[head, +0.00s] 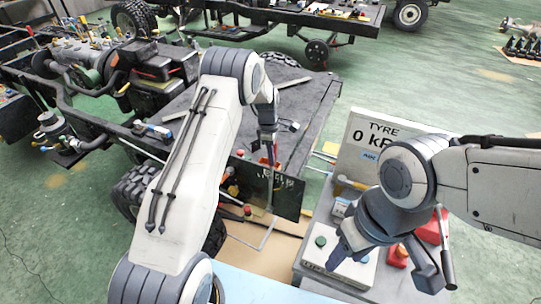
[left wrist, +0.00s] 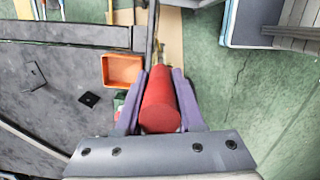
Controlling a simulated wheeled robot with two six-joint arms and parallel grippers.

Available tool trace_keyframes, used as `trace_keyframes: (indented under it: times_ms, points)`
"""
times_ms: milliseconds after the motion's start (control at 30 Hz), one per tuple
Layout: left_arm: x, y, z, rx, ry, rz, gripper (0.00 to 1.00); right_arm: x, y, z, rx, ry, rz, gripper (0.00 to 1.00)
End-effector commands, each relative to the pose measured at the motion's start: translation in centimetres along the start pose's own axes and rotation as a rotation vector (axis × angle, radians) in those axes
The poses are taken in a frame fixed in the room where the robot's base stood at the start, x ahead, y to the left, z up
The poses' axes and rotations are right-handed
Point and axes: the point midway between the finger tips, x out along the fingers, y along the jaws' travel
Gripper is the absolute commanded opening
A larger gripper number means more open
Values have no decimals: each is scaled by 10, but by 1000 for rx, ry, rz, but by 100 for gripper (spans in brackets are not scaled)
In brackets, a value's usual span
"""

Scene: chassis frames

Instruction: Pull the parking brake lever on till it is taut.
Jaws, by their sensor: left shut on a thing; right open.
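The parking brake lever shows in the left wrist view as a thick red grip (left wrist: 160,100), with a thin dark bar running up the picture beyond it. My left gripper (left wrist: 152,88) is shut on the red grip, one purple finger on each side. In the head view my left gripper (head: 268,150) points down at the edge of the dark chassis deck, and only a little red shows at its tips. How far the lever is pulled cannot be told. My right gripper (head: 385,264) is open and empty above a grey bench at the right.
A dark lettered plate (head: 272,188) hangs just below my left gripper. A sign reading TYRE 0 kP (head: 376,132) stands behind my right arm. The bench carries a green button (head: 321,241) and red items (head: 398,255). An orange tray (left wrist: 122,70) lies left of the grip.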

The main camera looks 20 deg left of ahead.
Motion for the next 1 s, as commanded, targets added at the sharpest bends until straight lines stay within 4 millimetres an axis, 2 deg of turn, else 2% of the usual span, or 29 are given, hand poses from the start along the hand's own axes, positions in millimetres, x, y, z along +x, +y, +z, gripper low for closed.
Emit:
trace_keyframes:
  times_ms: [33,67,100,133,433,567,800,1000]
  points:
    - [-1,0,1,-2,-2,1,0,0,0,0,0,0,0,50]
    - [-1,0,1,-3,-2,1,49,0,0,0,0,0,0,50]
    - [-1,0,1,-2,-2,1,64,0,0,0,0,0,0,50]
    - [-1,0,1,-2,-1,1,67,0,0,0,0,0,0,50]
    - [-1,0,1,-2,-1,1,67,1,0,0,0,0,0,50]
    - [-10,1,0,-2,-1,4,67,6,0,0,0,0,0,50]
    - [-54,1,0,-2,0,7,67,26,2,2,4,0,0,50]
    - [-89,1,0,-2,-1,5,67,35,3,2,6,0,0,50]
